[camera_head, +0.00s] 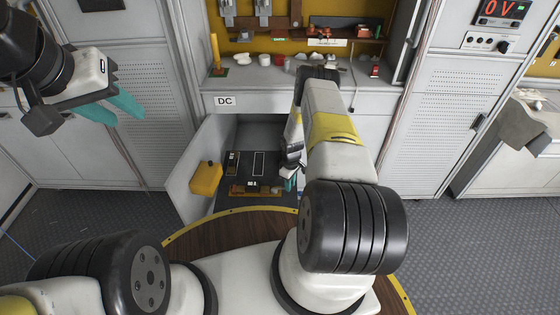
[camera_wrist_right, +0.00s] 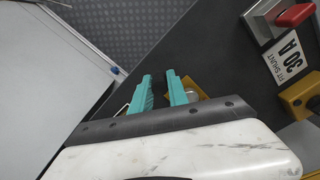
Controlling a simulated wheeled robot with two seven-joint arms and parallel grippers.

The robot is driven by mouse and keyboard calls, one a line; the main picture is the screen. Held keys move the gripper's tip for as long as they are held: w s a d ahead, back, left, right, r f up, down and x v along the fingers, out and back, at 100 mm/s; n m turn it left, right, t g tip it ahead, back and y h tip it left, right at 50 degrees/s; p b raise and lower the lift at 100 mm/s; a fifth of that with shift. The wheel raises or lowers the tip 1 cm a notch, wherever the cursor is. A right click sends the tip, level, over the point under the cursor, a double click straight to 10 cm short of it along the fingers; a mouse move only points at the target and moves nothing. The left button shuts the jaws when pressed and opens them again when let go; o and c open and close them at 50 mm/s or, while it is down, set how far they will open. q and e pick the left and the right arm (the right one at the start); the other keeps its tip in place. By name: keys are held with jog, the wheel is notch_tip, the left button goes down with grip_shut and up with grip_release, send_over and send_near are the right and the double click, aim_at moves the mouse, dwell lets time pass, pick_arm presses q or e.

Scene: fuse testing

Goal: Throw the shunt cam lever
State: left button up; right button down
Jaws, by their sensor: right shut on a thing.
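In the right wrist view, the teal fingers of my right gripper (camera_wrist_right: 163,90) stand a little apart over a dark surface. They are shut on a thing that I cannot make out. A yellow part (camera_wrist_right: 200,88) and a round silvery part (camera_wrist_right: 192,96) show beside and behind the right finger. I cannot tell which part is the shunt cam lever. In the head view, my right gripper (camera_head: 289,180) reaches down into the low bay, mostly hidden by my arm. My left gripper (camera_head: 112,108) is open and empty, raised at the upper left.
A yellow box (camera_head: 206,178) is on the bay's left wall. The shelf above (camera_head: 240,80) carries small parts. A cabinet reads 0 V (camera_head: 502,9).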

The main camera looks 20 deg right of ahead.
jog(key=shift+s+f, duration=0.15)
jog(key=c, duration=1.3)
grip_release()
notch_tip(320, 180, up, 8)
jog(key=shift+f, duration=0.1)
